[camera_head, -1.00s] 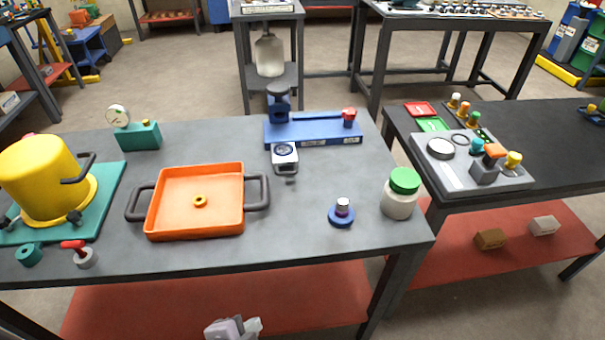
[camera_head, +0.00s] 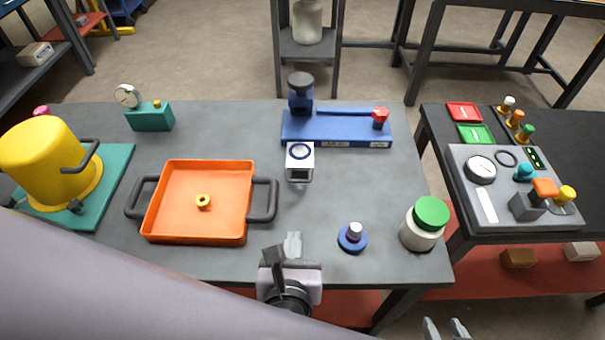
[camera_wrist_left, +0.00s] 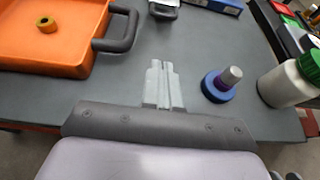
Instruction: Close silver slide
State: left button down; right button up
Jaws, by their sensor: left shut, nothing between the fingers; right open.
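A silver slide (camera_head: 300,174) with a dark ring on its top sticks out from the front left of the blue fixture (camera_head: 352,129), towards me. Its front end with a dark handle also shows at the top of the left wrist view (camera_wrist_left: 164,10). My left gripper (camera_head: 293,244) is shut and empty above the table's front part, in front of the slide and apart from it. Its fingers lie together in the left wrist view (camera_wrist_left: 163,84). My right gripper (camera_head: 446,329) is open and empty at the bottom edge of the head view, off the table's front; only its fingertips show.
An orange tray (camera_head: 154,222) with dark handles stands left of my left gripper. A blue knob-like part (camera_head: 353,239) and a green-lidded jar (camera_head: 424,225) stand to the right. The grey table (camera_head: 330,195) is clear between gripper and slide.

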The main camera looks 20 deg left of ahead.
aim_at(298, 223)
pick_arm(q)
jog(key=shift+w+r, duration=0.1)
jog(key=shift+w, duration=0.35)
jog(key=b+x, duration=0.2)
jog(key=x, duration=0.1)
jog(key=b+x, duration=0.6)
jog(key=shift+s+f, duration=0.1)
jog(key=shift+f, duration=0.25)
jog(key=shift+w+a+r+b, duration=0.1)
jog(key=shift+w+a+b, duration=0.05)
jog(key=shift+w+b, duration=0.35)
jog(key=shift+w+a+r+b, duration=0.1)
jog(key=shift+w+a+b, duration=0.05)
jog(key=shift+w+b, duration=0.35)
jog(key=shift+w+a+r, duration=0.1)
jog(key=shift+w, duration=0.35)
jog(key=shift+w+a+r+b, duration=0.1)
jog(key=shift+w+b, duration=0.2)
jog(key=shift+w+r, duration=0.15)
jog(key=shift+w, duration=0.1)
